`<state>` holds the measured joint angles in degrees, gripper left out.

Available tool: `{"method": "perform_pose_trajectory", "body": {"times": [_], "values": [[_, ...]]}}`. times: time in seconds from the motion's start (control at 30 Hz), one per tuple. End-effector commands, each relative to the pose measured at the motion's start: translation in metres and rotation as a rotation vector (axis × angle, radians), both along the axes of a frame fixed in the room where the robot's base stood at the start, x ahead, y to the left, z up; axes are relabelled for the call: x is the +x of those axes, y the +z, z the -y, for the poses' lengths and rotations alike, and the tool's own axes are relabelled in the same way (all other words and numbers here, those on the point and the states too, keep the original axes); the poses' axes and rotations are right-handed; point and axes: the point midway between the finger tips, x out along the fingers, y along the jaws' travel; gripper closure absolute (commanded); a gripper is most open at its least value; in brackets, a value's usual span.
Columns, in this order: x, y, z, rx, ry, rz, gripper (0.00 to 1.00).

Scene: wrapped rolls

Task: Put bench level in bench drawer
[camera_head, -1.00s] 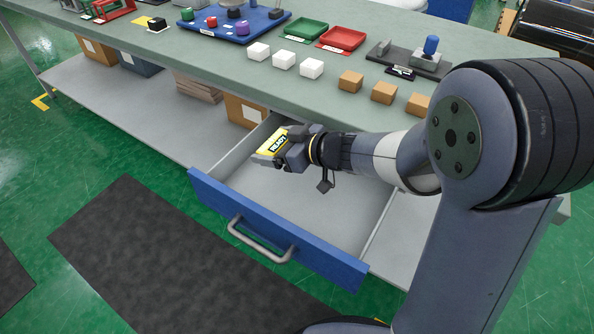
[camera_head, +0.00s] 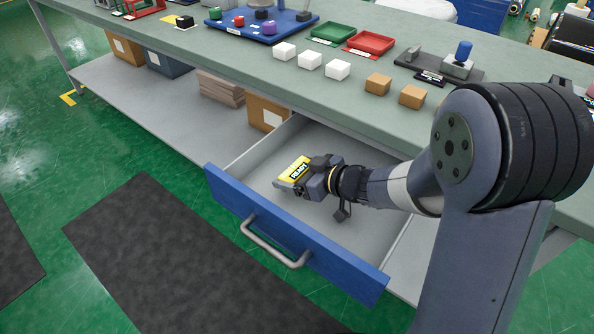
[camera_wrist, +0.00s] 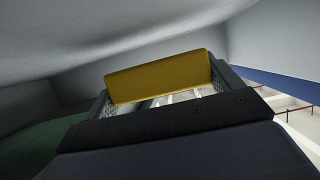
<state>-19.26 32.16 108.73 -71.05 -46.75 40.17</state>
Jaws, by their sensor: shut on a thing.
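The bench drawer (camera_head: 340,262) is pulled open under the bench. It has a blue front, a grey bar handle and a pale interior. My gripper (camera_head: 300,174) is inside the drawer's outline, over its floor, toward the far left part. In the wrist view the bench level (camera_wrist: 158,77) shows as a plain yellow block between the fingers, slightly tilted. I cannot tell whether it touches the drawer floor. The level's underside is hidden.
The bench top (camera_head: 230,72) overhangs the back of the drawer. A cardboard box (camera_head: 265,112) stands on the lower shelf behind the drawer's left wall. White blocks (camera_head: 310,60) and wooden blocks (camera_head: 377,84) stand on the bench top. The drawer floor around my gripper looks bare.

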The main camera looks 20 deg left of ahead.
Motion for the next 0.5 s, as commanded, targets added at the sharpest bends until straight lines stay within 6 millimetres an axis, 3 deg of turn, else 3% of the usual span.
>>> {"method": "perform_pose_trajectory", "body": {"times": [0.37,0.4,0.5], "values": [[-0.0002,-0.0093,0.0000,0.000,0.001,0.000,0.40],[-0.0003,-0.0098,0.0000,-0.001,0.001,0.000,0.12],[-0.0004,-0.0102,0.0001,-0.002,0.001,-0.001,0.04]]}}
